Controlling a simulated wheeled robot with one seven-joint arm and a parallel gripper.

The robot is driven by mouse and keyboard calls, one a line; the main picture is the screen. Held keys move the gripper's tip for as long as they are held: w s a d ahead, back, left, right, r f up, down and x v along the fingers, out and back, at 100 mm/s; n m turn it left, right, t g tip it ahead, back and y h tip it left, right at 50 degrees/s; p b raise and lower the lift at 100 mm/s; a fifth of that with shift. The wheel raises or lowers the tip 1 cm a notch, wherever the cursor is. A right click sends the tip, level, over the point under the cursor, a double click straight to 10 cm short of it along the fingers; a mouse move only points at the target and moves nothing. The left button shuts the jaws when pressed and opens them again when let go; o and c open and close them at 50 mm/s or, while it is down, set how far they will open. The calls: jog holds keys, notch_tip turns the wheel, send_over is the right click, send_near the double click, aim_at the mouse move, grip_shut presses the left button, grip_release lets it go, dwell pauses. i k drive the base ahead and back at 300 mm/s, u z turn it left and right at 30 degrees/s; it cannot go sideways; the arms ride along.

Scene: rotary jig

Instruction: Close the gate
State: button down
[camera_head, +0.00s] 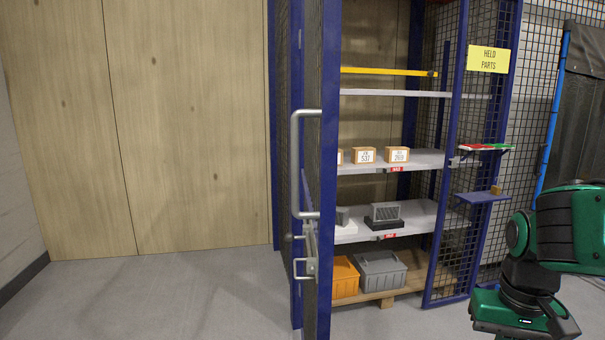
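The gate (326,190) is a tall blue-framed mesh door on the front of a blue cage. It stands open, swung out toward me and seen almost edge-on at the left of the opening. A grey pull handle (295,165) runs vertically on its left face, with a grey latch (308,262) below it. The cage's right front post (448,170) is across the opening. My green and black arm (545,250) is at the lower right, well apart from the gate. The gripper fingers do not show.
Shelves (430,158) inside hold small boxes, grey parts and bins. A small side shelf (482,197) and a red-green tray (485,147) project at the right post. A yellow sign (489,59) hangs above. Grey floor (160,295) left of the gate is clear.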

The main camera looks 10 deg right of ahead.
aim_at(320, 213)
jog(key=u, duration=0.05)
jog(key=i, duration=1)
jog(key=z, duration=0.5)
jog(key=k, duration=1.25)
jog(key=u, duration=0.5)
jog(key=i, duration=0.4)
jog(key=z, duration=0.05)
